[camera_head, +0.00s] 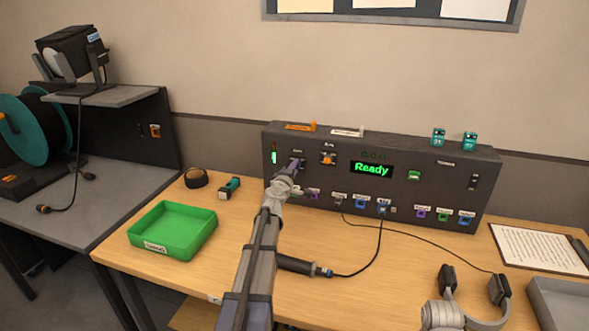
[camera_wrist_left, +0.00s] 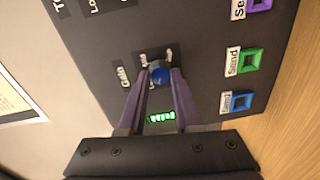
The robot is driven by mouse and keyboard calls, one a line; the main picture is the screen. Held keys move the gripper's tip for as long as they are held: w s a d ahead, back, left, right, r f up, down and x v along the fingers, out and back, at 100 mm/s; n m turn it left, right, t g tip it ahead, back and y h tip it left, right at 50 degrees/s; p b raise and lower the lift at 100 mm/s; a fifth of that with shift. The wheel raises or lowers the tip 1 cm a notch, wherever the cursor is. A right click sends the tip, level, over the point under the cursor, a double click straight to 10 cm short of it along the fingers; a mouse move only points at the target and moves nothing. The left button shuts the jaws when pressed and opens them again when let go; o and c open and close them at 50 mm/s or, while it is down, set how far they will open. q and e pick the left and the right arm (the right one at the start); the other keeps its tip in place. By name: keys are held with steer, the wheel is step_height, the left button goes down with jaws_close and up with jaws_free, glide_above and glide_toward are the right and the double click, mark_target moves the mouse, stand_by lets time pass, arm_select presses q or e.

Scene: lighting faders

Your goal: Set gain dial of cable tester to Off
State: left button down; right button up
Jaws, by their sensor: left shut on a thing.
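The cable tester (camera_head: 345,180) is a long dark console at the back of the wooden table, with a green "Ready" display (camera_head: 371,169). Its blue gain dial (camera_wrist_left: 159,74) shows in the left wrist view beside the printed word "Gain". My left gripper (camera_head: 293,168) reaches the left part of the front panel. In the left wrist view its purple fingers (camera_wrist_left: 160,82) are shut on the dial, one on each side. The fingers partly cover the position labels, so I cannot tell which setting the dial points at. My right gripper is not in view.
An orange knob (camera_head: 328,158) sits right of the gain dial. Coloured sockets (camera_head: 361,202) line the lower panel, with a plugged cable (camera_head: 379,240). A green tray (camera_head: 172,230) stands at the left, a headset (camera_head: 446,279) at the front right.

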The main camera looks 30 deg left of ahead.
arm_select(q)
steer(key=n, duration=0.6)
steer(key=n+h, duration=0.1)
steer(key=n, duration=0.5)
steer(key=shift+s+f+t+b, duration=0.1)
steer(key=shift+f+t+b, duration=0.05)
steer(key=shift+t+b, duration=0.2)
stand_by(0.4)
steer(key=c, duration=0.6)
jaws_free()
steer(key=s+d, duration=0.1)
steer(key=s, duration=0.6)
steer(key=shift+s+d+r, duration=0.15)
steer(key=shift+s+r, duration=0.05)
steer(key=shift+s, duration=0.1)
